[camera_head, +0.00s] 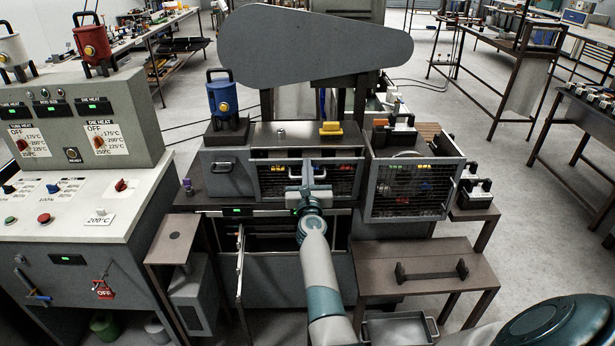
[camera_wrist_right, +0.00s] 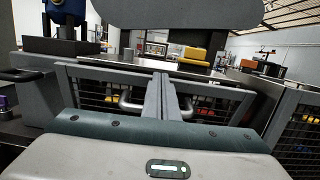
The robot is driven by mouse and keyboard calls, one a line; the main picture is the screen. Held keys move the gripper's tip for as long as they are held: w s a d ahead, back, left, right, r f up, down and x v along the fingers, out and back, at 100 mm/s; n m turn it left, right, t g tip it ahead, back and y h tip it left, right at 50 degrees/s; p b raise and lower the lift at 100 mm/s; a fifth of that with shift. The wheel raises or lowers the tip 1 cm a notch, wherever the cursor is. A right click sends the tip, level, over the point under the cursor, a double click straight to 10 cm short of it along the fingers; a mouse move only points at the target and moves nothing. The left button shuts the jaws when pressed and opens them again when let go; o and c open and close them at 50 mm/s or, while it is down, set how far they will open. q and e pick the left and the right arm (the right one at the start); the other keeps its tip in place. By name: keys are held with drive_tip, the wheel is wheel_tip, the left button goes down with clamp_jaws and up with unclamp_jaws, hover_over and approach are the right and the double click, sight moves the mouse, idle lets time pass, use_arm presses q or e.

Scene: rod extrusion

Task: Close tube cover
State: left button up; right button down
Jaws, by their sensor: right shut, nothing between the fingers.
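A grey-framed mesh cover (camera_head: 275,180) stands on the front of the machine, below its dark top. Coloured parts show behind its mesh. It also fills the middle of the right wrist view (camera_wrist_right: 92,92), where its light bar handle (camera_wrist_right: 130,104) shows on both sides of my fingers. My right gripper (camera_head: 307,190) is shut and empty in front of this cover, at the handle. Its two fingers (camera_wrist_right: 160,95) are together and hide the handle's middle. I cannot tell whether they touch it, or whether the cover is fully closed. My left gripper is not in view.
A second mesh cover (camera_head: 413,192) stands to the right. A narrow door (camera_head: 240,265) stands open below left. A blue canister (camera_head: 222,97) and yellow block (camera_head: 331,128) sit on top. A brown bench (camera_head: 415,265) with a dark handle is at lower right; the control console (camera_head: 75,200) is left.

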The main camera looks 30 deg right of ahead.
drive_tip(key=shift+w+d+r, duration=0.2)
drive_tip(key=shift+w+r, duration=0.05)
drive_tip(key=shift+w, duration=0.1)
idle(0.4)
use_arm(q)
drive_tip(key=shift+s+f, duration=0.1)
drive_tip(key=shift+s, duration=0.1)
use_arm(e)
drive_tip(key=shift+a+f, duration=0.1)
idle(0.4)
